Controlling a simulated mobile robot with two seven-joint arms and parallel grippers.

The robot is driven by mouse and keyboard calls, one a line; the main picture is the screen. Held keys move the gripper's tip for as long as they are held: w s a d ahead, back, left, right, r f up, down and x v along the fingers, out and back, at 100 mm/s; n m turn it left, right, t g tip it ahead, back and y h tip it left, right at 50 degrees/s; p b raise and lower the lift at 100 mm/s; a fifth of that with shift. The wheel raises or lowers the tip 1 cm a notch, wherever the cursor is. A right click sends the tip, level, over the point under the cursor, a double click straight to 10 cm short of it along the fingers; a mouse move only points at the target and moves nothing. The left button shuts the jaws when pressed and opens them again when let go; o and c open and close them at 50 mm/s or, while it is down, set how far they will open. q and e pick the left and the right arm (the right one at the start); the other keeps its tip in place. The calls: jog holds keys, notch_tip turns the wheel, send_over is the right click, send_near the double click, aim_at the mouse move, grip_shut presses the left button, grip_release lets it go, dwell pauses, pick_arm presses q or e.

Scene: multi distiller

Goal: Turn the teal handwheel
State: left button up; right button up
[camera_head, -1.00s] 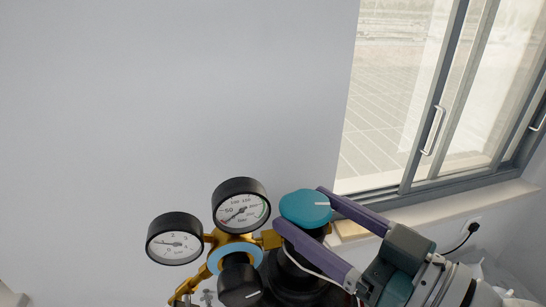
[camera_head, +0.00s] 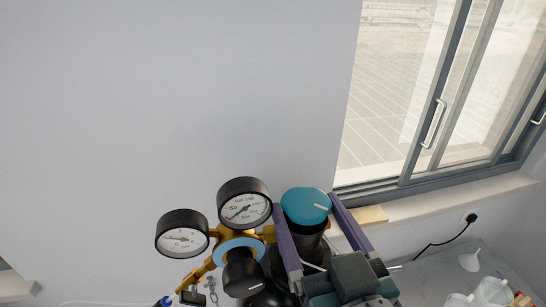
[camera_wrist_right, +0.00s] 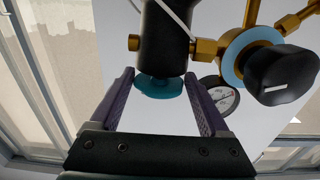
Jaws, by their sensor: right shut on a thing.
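The teal handwheel (camera_head: 304,206), a round cap with a white mark, sits on top of a dark valve body beside the gauges. Its mark points right and slightly down. My right gripper (camera_head: 306,200) has one purple finger on each side of the handwheel and is shut on it. In the right wrist view the handwheel (camera_wrist_right: 159,86) shows between the fingertips, below the black valve body (camera_wrist_right: 165,45). My left gripper is not in view.
Two round gauges (camera_head: 182,234) (camera_head: 244,202), brass fittings and a black knob (camera_head: 243,273) stand close on the left. A window (camera_head: 430,110) with a sill is behind on the right. White containers (camera_head: 490,293) stand at the lower right. Bare wall fills the left.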

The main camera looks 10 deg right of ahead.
dwell(0.3)
jog(key=o, duration=1.2)
jog(key=shift+n+y, duration=0.3)
